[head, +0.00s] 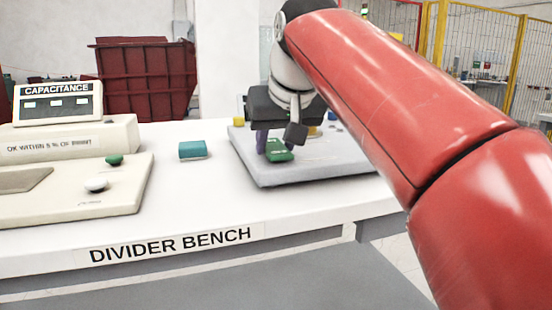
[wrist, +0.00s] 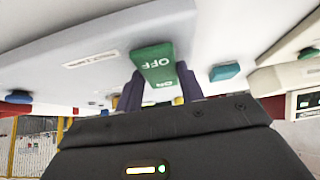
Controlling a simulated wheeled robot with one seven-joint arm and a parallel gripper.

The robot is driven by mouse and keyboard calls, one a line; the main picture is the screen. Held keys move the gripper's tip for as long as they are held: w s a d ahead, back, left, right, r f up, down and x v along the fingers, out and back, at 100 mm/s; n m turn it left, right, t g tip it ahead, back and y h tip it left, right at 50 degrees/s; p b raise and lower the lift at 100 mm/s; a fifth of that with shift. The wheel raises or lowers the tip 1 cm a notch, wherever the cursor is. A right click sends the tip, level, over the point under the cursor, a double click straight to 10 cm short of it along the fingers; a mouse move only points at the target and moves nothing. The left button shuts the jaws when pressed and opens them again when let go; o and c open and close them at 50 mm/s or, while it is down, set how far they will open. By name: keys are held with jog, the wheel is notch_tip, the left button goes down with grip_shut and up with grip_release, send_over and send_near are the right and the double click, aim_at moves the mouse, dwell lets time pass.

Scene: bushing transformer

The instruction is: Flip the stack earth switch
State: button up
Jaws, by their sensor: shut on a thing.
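The stack earth switch (head: 279,152) is a green rocker on a pale grey panel (head: 315,172) on the bench. In the wrist view the green rocker (wrist: 155,62) reads OFF on its far part and ON on the part nearer my gripper. My gripper (head: 272,138) is over the panel, pointing down at the switch. In the wrist view my gripper (wrist: 160,88) has a purple finger on each side of the rocker, shut on it. The rocker's near end is partly hidden by the gripper body. Its exact tilt is hard to tell.
The white divider bench (head: 180,225) carries a teal block (head: 193,149) left of the panel. A cream capacitance unit (head: 70,140) with green and white buttons stands at the left. Yellow and blue parts sit near the panel's back. A dark red bin (head: 148,80) stands behind.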

jog(key=shift+s+f+t+b, duration=0.1)
jog(key=shift+t+b, duration=0.2)
jog(key=shift+b, duration=0.2)
jog(key=o, duration=1)
jog(key=p+v, duration=0.1)
jog(key=v, duration=0.7)
jog(key=shift+p, duration=0.4)
jog(key=shift+s+d+f, duration=0.1)
